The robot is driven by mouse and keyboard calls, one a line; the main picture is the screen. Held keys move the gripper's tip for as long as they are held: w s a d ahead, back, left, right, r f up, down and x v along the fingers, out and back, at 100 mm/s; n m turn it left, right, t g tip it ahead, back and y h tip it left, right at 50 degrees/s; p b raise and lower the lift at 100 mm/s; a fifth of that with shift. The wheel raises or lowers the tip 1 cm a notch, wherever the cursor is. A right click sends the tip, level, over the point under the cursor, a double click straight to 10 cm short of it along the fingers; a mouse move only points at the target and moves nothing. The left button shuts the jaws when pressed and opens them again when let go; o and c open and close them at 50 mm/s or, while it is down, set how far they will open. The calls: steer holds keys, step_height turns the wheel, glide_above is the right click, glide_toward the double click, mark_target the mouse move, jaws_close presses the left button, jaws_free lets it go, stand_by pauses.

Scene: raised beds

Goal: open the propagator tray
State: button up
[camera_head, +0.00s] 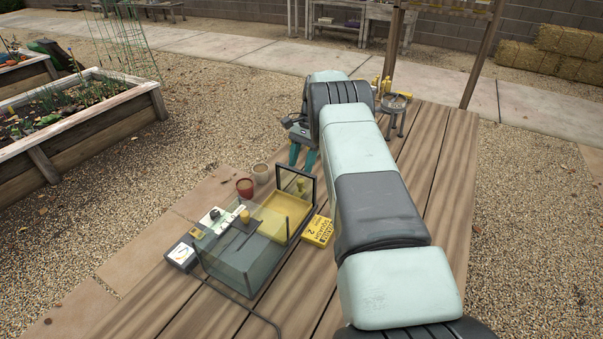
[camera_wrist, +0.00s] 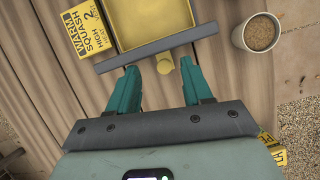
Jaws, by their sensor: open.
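The propagator is a clear-walled box (camera_head: 228,262) on the wooden table, with a yellow tray (camera_head: 276,222) at its far end. A dark upright frame (camera_head: 313,190) stands at that end. In the wrist view the yellow tray (camera_wrist: 152,22) lies beyond a dark bar (camera_wrist: 150,52). A small yellow knob (camera_wrist: 165,65) shows on the near side of this bar. My gripper (camera_head: 302,160) is open and empty at the far end of the box. In the wrist view its teal fingers (camera_wrist: 160,72) are spread on either side of the knob. Contact cannot be told.
A yellow squash seed packet (camera_head: 318,230) lies right of the box. A red pot (camera_head: 245,188) and a pale pot (camera_head: 261,173) stand at its far left. A metal stand (camera_head: 396,108) is farther back. A white-faced device (camera_head: 180,254) with a cable sits left.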

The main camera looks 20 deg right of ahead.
steer(key=shift+r, duration=1.85)
steer(key=s+a+r+n+t+h, duration=0.1)
steer(key=s+a+r+n+t, duration=0.3)
steer(key=r, duration=1)
steer(key=s+a+r+g+h, duration=0.1)
steer(key=s+r, duration=0.5)
steer(key=r, duration=0.7)
steer(key=s+a+r+n+t, duration=0.2)
steer(key=s+r, duration=0.2)
steer(key=s, duration=0.5)
steer(key=s+a+r+n+t, duration=0.1)
steer(key=s+r+n, duration=0.15)
steer(key=s, duration=0.55)
steer(key=s+a+f+n+t+h, duration=0.1)
steer(key=s+f+n+t, duration=0.1)
steer(key=s, duration=1.2)
steer(key=shift+f+n, duration=0.35)
steer(key=shift+f, duration=0.35)
